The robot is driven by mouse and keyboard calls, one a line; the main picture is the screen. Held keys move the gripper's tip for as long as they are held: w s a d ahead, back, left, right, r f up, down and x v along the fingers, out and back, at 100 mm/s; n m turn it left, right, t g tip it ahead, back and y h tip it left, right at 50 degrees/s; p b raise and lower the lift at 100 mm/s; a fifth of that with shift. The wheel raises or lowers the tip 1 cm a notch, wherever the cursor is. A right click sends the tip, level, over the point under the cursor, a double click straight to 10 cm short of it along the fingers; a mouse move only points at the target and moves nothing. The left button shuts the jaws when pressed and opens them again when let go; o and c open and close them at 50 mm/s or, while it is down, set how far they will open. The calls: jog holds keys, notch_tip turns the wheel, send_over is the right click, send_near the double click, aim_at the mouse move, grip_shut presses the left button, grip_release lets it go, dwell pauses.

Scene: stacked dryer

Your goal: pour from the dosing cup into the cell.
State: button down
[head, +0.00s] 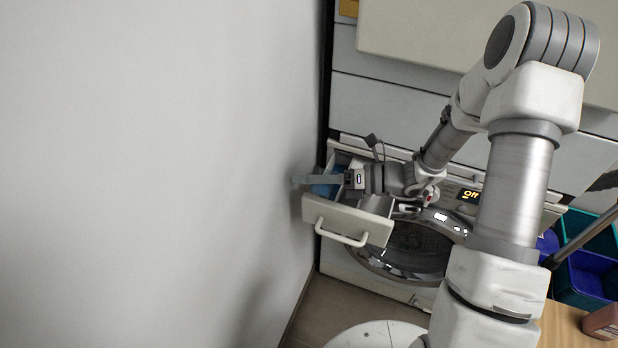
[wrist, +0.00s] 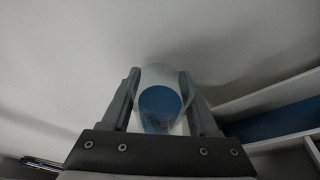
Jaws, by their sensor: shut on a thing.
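My gripper (head: 304,180) is above the left side of the open drawer (head: 345,219), close to the wall. In the wrist view its two fingers (wrist: 162,98) are shut on the dosing cup (wrist: 160,76), a pale see-through cup with blue contents (wrist: 160,103). I cannot make out the cup clearly in the head view, nor tell its tilt. The drawer has several compartments; a blue patch (head: 325,189) shows in the left one below my fingers. In the wrist view a long cell with a blue inside (wrist: 270,126) lies to the right of the cup.
The white wall (head: 170,170) is close on the left. The drawer's handle (head: 342,238) sticks out in front, above the round machine door (head: 410,248). A display (head: 470,195) reads "Off". Blue and teal bins (head: 590,275) and a brown bottle (head: 604,321) are at the right.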

jog(key=shift+m+p, duration=0.4)
jog(key=shift+p, duration=0.25)
jog(key=shift+f+m+y+p, duration=0.2)
jog(key=shift+m+y+p, duration=0.1)
jog(key=shift+m+p, duration=0.25)
jog(key=shift+w+d+r+m+g+y+p, duration=0.15)
jog(key=shift+r+m+y+p, duration=0.15)
jog(key=shift+m+p, duration=0.55)
jog(key=shift+w+a+r+m+g+y+p, duration=0.1)
jog(key=shift+r+m+g+y+p, duration=0.15)
jog(key=shift+m+p, duration=0.6)
dwell(0.5)
jog(key=shift+r+m+p, duration=0.2)
jog(key=shift+m+p, duration=0.15)
jog(key=shift+p, duration=0.05)
jog(key=shift+d+r, duration=0.1)
dwell(0.6)
jog(key=shift+w+r+m+y+p, duration=0.15)
jog(key=shift+m+y+p, duration=0.1)
jog(key=shift+m+p, duration=0.25)
jog(key=shift+w+r+m+y+p, duration=0.1)
jog(key=shift+m+y+p, duration=0.15)
jog(key=shift+m, duration=0.45)
jog(key=shift+s+f+n+h, duration=0.25)
jog(key=shift+f+n+h, duration=0.1)
jog(key=shift+n, duration=0.75)
